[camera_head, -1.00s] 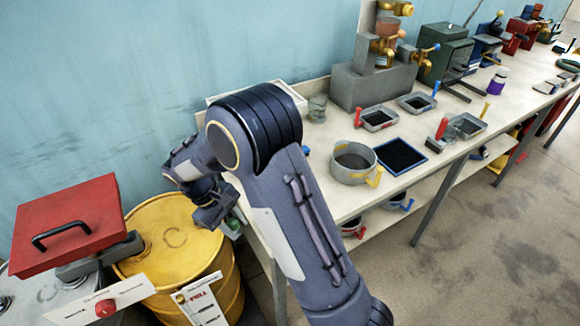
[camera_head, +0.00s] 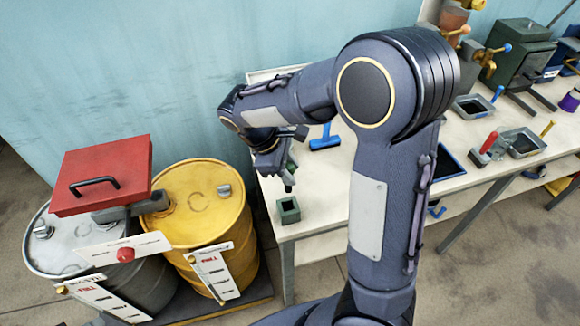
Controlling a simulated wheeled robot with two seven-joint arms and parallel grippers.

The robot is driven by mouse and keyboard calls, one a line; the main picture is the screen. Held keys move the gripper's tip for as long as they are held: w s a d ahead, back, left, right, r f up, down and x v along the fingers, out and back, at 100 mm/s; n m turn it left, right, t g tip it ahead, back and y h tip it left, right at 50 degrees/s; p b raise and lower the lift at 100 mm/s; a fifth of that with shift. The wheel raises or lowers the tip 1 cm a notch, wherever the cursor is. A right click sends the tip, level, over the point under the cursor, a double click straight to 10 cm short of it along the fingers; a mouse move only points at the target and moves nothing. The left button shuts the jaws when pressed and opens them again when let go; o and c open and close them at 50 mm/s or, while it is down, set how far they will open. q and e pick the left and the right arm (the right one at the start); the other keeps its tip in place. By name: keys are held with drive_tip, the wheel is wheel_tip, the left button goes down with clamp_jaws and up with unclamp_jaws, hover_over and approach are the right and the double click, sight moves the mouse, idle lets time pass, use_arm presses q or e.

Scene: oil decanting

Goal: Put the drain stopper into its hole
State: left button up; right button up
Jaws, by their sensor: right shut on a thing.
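My right gripper (camera_head: 284,172) is above the near left end of the workbench (camera_head: 322,200), pointing down. It is shut on a small dark and greenish thing (camera_head: 288,186), seemingly the drain stopper, mostly hidden by the fingers. A small dark green square socket (camera_head: 288,210) with a dark opening stands on the bench corner, just below the gripper. It looks like the drain hole. The held thing is close above it in the picture; I cannot tell the exact gap. My left gripper is not in view.
A blue-handled tool (camera_head: 325,138) lies behind the gripper. A yellow drum (camera_head: 205,200) and a grey drum (camera_head: 75,235) with a red box (camera_head: 100,172) above stand left of the bench. Trays and machines line the bench at right. My arm hides the bench's middle.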

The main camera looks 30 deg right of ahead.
sight(290, 191)
drive_tip(key=shift+f+b, duration=2.05)
drive_tip(key=shift+f, duration=0.9)
drive_tip(key=shift+p, duration=0.45)
drive_tip(key=shift+f+b, duration=2.05)
drive_tip(key=shift+f, duration=0.7)
drive_tip(key=o, duration=1.1)
drive_tip(key=v, duration=0.8)
drive_tip(key=shift+f, duration=0.1)
